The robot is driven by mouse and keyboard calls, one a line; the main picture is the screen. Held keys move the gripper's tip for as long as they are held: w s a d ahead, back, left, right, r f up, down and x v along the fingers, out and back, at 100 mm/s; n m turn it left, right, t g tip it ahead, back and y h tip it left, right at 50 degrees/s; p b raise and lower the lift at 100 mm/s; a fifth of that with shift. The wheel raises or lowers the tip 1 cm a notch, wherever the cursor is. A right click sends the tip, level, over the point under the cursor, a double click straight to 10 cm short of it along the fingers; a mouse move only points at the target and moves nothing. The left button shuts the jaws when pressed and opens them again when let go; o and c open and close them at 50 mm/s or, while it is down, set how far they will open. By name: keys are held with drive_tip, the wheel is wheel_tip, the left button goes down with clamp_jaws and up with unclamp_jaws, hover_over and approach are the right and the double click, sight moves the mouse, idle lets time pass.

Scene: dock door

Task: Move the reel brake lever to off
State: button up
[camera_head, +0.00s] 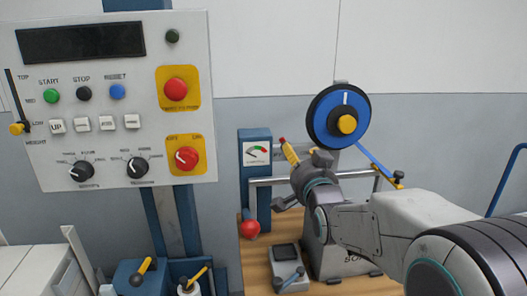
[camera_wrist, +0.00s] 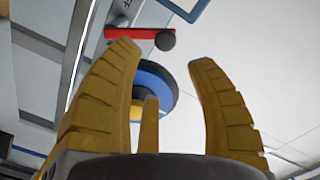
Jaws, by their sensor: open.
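The blue reel (camera_head: 340,117) with its yellow hub is on the upright stand at right of centre in the head view. In the wrist view a blue and black disc (camera_wrist: 158,82), likely this reel, is partly hidden behind the fingers. A red bar (camera_wrist: 132,32) with a dark round knob (camera_wrist: 165,40) lies beyond the fingertips in the wrist view; it may be the brake lever, but I cannot read its position. My gripper (camera_head: 291,153) is left of and below the reel. In the wrist view my gripper (camera_wrist: 165,75) is open, with nothing between its yellow fingers.
A control panel (camera_head: 110,165) with buttons and knobs fills the left. A gauge post (camera_head: 257,170) and a red ball (camera_head: 249,230) are left of my gripper. A wooden bench (camera_head: 258,282) carries a small grey device (camera_head: 287,253). The wall above is clear.

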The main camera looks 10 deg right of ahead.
drive_tip(key=shift+w+a+r+p, duration=0.15)
drive_tip(key=shift+w+p, duration=0.35)
drive_tip(key=shift+w, duration=1.4)
drive_tip(key=shift+w+a+f+p, duration=0.1)
drive_tip(key=shift+w+p, duration=0.4)
drive_tip(key=shift+w, duration=1.35)
drive_tip(key=shift+c, duration=0.5)
drive_tip(key=shift+r, duration=0.1)
clamp_jaws()
